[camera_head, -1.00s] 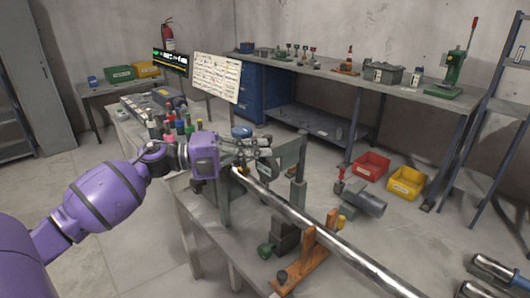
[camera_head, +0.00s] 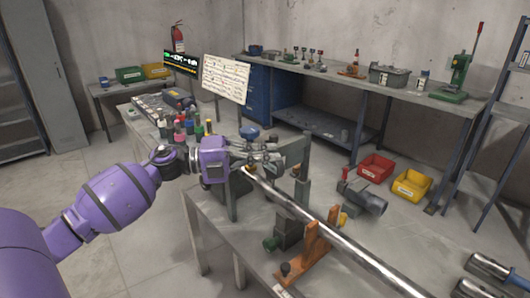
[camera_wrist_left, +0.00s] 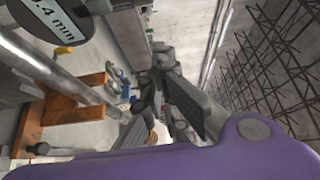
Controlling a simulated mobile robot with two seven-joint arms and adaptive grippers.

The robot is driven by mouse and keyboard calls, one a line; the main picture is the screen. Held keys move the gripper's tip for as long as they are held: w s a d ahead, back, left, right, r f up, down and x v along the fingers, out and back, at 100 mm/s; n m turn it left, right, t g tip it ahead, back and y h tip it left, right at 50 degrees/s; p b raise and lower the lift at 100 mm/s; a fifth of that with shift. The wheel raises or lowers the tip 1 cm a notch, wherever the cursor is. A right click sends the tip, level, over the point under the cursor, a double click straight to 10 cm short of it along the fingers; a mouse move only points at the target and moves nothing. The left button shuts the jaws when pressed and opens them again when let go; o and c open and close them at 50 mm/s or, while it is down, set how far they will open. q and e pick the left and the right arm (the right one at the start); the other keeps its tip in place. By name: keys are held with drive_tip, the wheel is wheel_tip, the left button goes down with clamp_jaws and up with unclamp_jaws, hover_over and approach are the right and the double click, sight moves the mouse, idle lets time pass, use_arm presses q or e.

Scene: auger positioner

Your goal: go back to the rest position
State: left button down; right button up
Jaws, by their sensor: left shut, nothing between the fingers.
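My left gripper (camera_head: 270,157) is at the end of the purple left arm, beside a grey upright plate of the fixture and above the near workbench (camera_head: 215,232). Its fingers are shut with nothing between them. It also shows in the left wrist view (camera_wrist_left: 165,88). A long shiny metal tube (camera_head: 340,240) slants from just below the gripper to the lower right, over an orange support (camera_head: 308,255). In the head view I cannot tell whether the gripper touches the plate or tube. My right gripper is not in view.
Several coloured bottles (camera_head: 185,128) stand behind the gripper, near a white sheet board (camera_head: 226,78). Red (camera_head: 375,167) and yellow (camera_head: 411,185) bins lie to the right. Silver cylinders (camera_head: 495,268) show at the lower right. Floor left of the bench is clear.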

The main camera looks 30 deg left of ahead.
use_arm(q)
drive_tip(key=w+a+b+v, duration=0.1)
drive_tip(key=v, duration=0.8)
drive_tip(key=shift+w+a+b, duration=0.15)
drive_tip(key=shift+a+b, duration=0.2)
drive_tip(key=shift+a, duration=0.1)
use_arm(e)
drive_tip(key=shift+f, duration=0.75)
use_arm(q)
drive_tip(key=shift+f, duration=0.1)
